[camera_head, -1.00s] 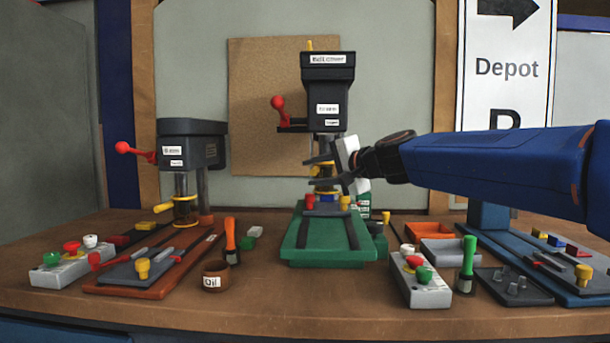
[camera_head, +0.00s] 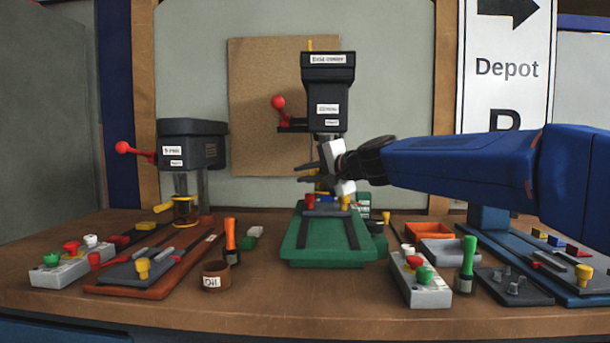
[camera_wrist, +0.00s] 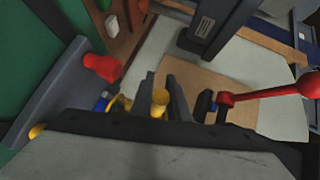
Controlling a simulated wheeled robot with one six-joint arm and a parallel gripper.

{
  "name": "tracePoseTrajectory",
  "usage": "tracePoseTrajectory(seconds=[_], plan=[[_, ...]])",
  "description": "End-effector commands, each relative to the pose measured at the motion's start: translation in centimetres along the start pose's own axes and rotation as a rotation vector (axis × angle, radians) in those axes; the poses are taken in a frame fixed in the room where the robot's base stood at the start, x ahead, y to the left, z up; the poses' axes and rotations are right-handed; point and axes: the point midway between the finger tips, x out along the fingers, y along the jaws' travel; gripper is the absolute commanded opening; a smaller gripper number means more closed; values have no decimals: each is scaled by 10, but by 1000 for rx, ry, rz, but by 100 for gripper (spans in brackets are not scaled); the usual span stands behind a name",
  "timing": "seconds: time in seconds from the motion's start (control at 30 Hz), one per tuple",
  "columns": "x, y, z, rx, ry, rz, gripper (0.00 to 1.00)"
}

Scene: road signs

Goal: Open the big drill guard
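The big drill (camera_head: 328,90) stands at the centre on a green base (camera_head: 305,252). Its yellow guard ring is mostly hidden by my gripper in the head view. In the wrist view, part of the yellow ring (camera_wrist: 119,104) shows, and the guard's yellow handle (camera_wrist: 160,101) appears between my two dark fingers. My gripper (camera_head: 308,174) is at guard height in front of the drill column, coming from the right. Its fingers stand apart at the handle in the wrist view (camera_wrist: 163,88); I see no clear contact on both sides.
A smaller drill (camera_head: 190,145) with its own guard stands at left. A red-knobbed lever (camera_head: 278,103) sticks out left of the big drill.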

Motion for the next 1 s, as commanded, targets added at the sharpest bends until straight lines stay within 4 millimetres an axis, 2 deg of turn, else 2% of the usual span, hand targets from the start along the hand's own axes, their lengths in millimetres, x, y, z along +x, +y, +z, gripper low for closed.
tracePoseTrajectory(seconds=[0.07,0.4,0.77,0.8,0.83,0.87,1.0], plan=[[-1,-3,0,0,0,-1,0],[-10,-47,-9,-2,-1,-2,0],[-12,-52,-10,0,0,-1,0],[-12,-52,-10,0,0,0,22],[-12,-52,-10,0,0,0,30],[-12,-51,-10,0,0,0,34],[-12,-51,-10,0,0,0,34]])
